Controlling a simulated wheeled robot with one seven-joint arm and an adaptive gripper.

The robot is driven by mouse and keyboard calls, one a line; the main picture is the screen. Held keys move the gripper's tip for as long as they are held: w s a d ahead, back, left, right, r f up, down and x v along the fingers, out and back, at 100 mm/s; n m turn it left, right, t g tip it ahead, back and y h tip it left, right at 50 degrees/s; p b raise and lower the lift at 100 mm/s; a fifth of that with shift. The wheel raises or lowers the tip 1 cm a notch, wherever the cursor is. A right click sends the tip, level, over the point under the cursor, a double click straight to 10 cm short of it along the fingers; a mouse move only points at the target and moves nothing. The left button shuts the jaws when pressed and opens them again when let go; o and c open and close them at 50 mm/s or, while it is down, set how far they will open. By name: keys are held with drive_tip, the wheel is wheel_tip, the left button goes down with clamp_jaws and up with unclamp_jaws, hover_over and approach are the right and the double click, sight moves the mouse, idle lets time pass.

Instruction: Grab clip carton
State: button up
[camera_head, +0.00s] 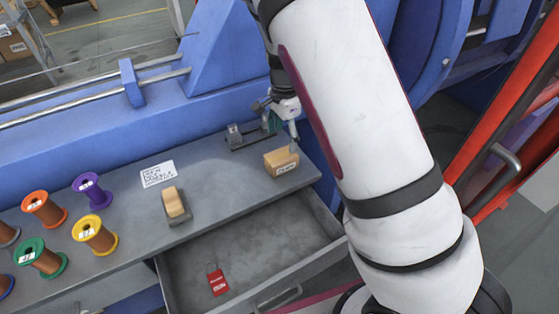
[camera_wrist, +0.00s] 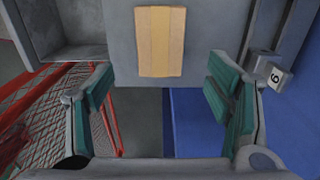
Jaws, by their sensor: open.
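The clip carton (camera_head: 282,163) is a small tan box with a printed label, on the right end of the grey bench top. In the wrist view the carton (camera_wrist: 160,41) shows its plain top with a lighter centre strip, beyond the fingertips and centred between them. My gripper (camera_head: 284,129) is just behind and above the carton in the head view, partly hidden by my arm. In the wrist view my gripper (camera_wrist: 160,100) has its green-padded fingers wide apart with nothing between them. I see no contact with the carton.
An open grey drawer (camera_head: 240,245) below the bench holds a red tagged padlock (camera_head: 217,281). A grey block with a tan top (camera_head: 176,204), a white card (camera_head: 158,174) and several coloured spools (camera_head: 95,234) stand left. A grey fixture (camera_head: 246,136) is close beside the gripper. Blue machinery rises behind.

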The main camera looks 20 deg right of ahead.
sight(281, 156)
wheel_tip(281, 156, down, 3)
drive_tip(key=shift+f, duration=0.1)
drive_tip(key=shift+a+f+b, duration=0.2)
drive_tip(key=shift+f+b, duration=0.1)
drive_tip(key=shift+f, duration=1.05)
drive_tip(key=shift+a+f+b, duration=0.15)
drive_tip(key=shift+f+b, duration=0.15)
drive_tip(key=shift+f, duration=1.05)
drive_tip(key=c, duration=1.4)
drive_tip(key=shift+r, duration=0.1)
drive_tip(key=shift+c, duration=0.2)
